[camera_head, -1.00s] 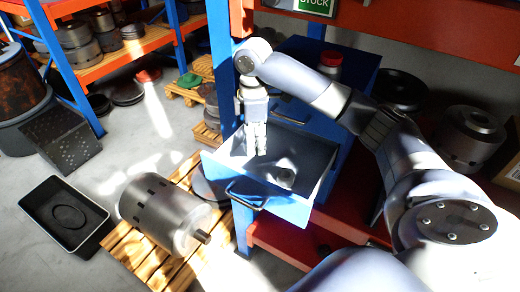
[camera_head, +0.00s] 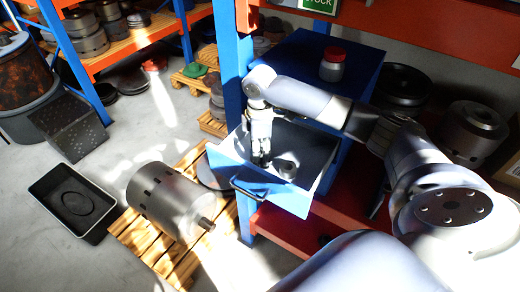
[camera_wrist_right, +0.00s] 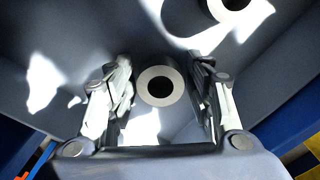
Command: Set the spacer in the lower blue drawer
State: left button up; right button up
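The lower blue drawer (camera_head: 292,200) is pulled out from the blue cabinet. My right gripper (camera_head: 261,163) points down into it. In the right wrist view, a grey ring-shaped spacer (camera_wrist_right: 145,87) sits between the fingers of my right gripper (camera_wrist_right: 162,85). The fingers look apart, with a narrow gap on each side of the ring. The ring seems at or very near the drawer floor; exact contact is unclear. A second, similar ring (camera_head: 286,169) stands in the drawer to the right of the gripper, and it also shows at the wrist view's top edge (camera_wrist_right: 249,12). My left gripper is not in view.
A jar with a red lid (camera_head: 332,66) stands on the blue cabinet (camera_head: 305,60). A grey rotor (camera_head: 165,200) lies on a wooden pallet (camera_head: 150,254) left of the drawer. A black tray (camera_head: 45,192) is on the floor. Red shelving (camera_head: 345,215) lies right of the drawer.

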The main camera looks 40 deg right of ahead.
jog(key=shift+r, duration=0.25)
notch_tip(320, 180, up, 4)
jog(key=shift+w+r+b, duration=0.1)
jog(key=shift+b, duration=1.05)
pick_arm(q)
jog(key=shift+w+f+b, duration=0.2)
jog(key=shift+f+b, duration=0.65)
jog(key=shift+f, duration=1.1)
pick_arm(e)
notch_tip(320, 180, up, 8)
jog(key=shift+f, duration=0.2)
jog(key=shift+f, duration=0.1)
